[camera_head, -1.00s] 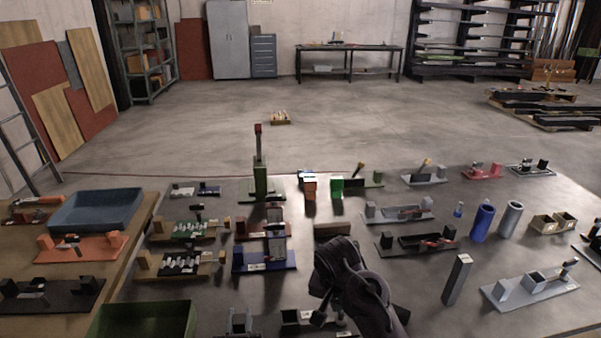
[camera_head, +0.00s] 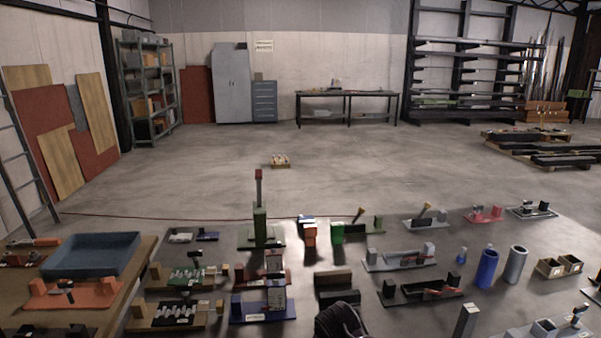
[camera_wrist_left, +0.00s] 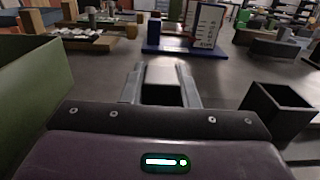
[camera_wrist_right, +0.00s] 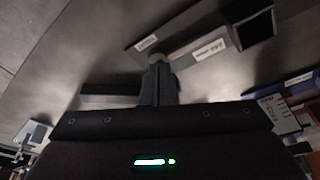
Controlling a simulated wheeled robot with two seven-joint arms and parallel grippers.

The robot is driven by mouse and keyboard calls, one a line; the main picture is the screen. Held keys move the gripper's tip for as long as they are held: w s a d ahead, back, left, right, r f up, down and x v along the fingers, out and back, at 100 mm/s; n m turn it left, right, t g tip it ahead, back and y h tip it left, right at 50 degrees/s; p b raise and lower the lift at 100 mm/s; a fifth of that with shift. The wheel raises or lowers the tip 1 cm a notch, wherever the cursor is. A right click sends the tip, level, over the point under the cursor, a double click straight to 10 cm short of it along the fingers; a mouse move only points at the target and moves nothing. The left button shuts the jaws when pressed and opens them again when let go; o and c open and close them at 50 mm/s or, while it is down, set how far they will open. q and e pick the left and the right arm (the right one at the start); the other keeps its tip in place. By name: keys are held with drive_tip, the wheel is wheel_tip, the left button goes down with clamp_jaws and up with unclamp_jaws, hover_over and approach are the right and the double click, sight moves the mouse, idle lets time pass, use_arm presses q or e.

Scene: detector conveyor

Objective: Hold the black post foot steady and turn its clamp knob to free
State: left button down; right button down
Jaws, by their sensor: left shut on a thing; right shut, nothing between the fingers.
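In the left wrist view my left gripper (camera_wrist_left: 163,88) is shut on a dark block with a bright grey top (camera_wrist_left: 165,74), which looks like the black post foot; the fingers hide its sides. In the right wrist view my right gripper (camera_wrist_right: 160,82) is shut and empty. Its fingertips are close to a small round grey part, perhaps the clamp knob (camera_wrist_right: 160,55); I cannot tell if they touch. Beyond lies a dark plate with white labels and an open dark box (camera_wrist_right: 249,27). In the head view, a dark part of my right arm shows at the bottom edge; the fingertips are out of view.
A green bin (camera_wrist_left: 30,80) stands left of my left gripper, and an open black box (camera_wrist_left: 282,112) stands to its right. A blue fixture (camera_head: 263,307) is ahead. Several other fixtures, a blue tray (camera_head: 92,256) and blue cylinder (camera_head: 488,267) crowd the table.

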drive_tip(key=shift+w+d, duration=0.2)
drive_tip(key=shift+w, duration=0.25)
idle(0.5)
drive_tip(key=shift+d, duration=0.15)
idle(0.8)
drive_tip(key=shift+s, duration=0.25)
drive_tip(key=shift+s, duration=0.2)
drive_tip(key=w+v, duration=0.1)
drive_tip(key=v, duration=0.4)
drive_tip(key=shift+r, duration=0.55)
drive_tip(key=shift+s+a+x, duration=0.1)
drive_tip(key=shift+s+x, duration=0.1)
drive_tip(key=shift+x, duration=0.75)
drive_tip(key=shift+s+a+x, duration=0.1)
drive_tip(key=shift+s+x, duration=0.15)
drive_tip(key=shift+x, duration=0.75)
drive_tip(key=shift+s+a+x, duration=0.1)
drive_tip(key=shift+s+x, duration=0.1)
drive_tip(key=shift+x, duration=0.75)
